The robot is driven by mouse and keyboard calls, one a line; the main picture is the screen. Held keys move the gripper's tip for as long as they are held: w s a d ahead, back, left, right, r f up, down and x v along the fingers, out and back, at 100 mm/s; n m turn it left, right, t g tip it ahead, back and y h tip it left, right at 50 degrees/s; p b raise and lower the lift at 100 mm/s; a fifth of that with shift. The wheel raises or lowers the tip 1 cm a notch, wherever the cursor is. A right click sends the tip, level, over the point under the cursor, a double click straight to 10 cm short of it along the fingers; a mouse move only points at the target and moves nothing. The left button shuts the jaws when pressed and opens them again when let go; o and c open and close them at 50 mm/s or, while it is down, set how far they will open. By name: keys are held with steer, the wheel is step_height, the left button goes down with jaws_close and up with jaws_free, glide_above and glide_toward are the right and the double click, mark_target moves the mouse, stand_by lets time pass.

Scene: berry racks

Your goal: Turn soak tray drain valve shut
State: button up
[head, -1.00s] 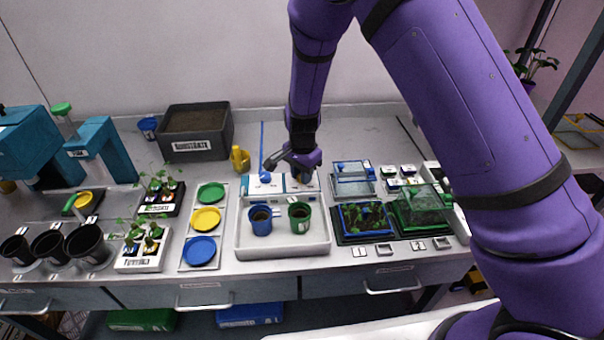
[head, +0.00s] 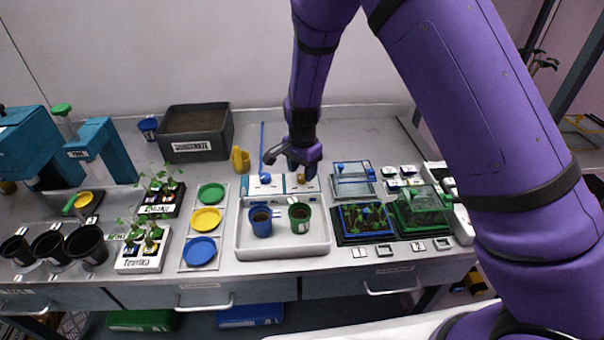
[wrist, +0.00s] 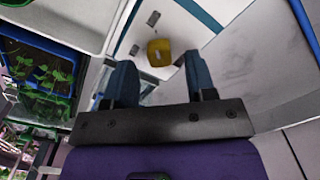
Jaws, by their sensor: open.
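The white soak tray (head: 240,240) stands at the bench's front middle with a blue cup (head: 260,221) and a green cup (head: 299,217) in it. Behind it is a white and blue valve panel (head: 282,189). A yellow knob (head: 301,178) stands at the panel's right part, and a blue knob (head: 265,178) at its left. My gripper (head: 294,170) is above the panel, close to the yellow knob. In the wrist view my gripper (wrist: 160,76) is open and the yellow knob (wrist: 159,52) shows beyond and between the fingertips, apparently untouched.
A yellow holder (head: 240,160) and a substrate bin (head: 195,130) are behind. Bench space behind the panel is mostly clear.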

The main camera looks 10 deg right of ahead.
mark_target(302, 176)
step_height(302, 176, up, 9)
stand_by(0.3)
steer(key=shift+f, duration=0.1)
steer(key=s+d+r+n+t+y, duration=0.1)
steer(key=s+d+r, duration=0.35)
steer(key=r, duration=0.25)
steer(key=s+d+r+n, duration=0.2)
steer(key=s+d+r, duration=0.1)
steer(key=d+r, duration=0.25)
steer(key=s+d+r+n+t+y, duration=0.1)
steer(key=s+d+r, duration=0.3)
steer(key=r, duration=0.3)
steer(key=s+d+r+n+t+h, duration=0.1)
steer(key=s+d+r+n, duration=0.1)
steer(key=s, duration=0.8)
steer(key=s+d+r+n+t+h, duration=0.1)
steer(key=s+d+r+n+t, duration=0.1)
steer(key=s+d, duration=0.4)
steer(key=s+r+n, duration=0.1)
steer(key=s+r, duration=0.1)
steer(key=s, duration=0.2)
steer(key=shift+s+d+n, duration=0.15)
steer(key=shift+n, duration=0.15)
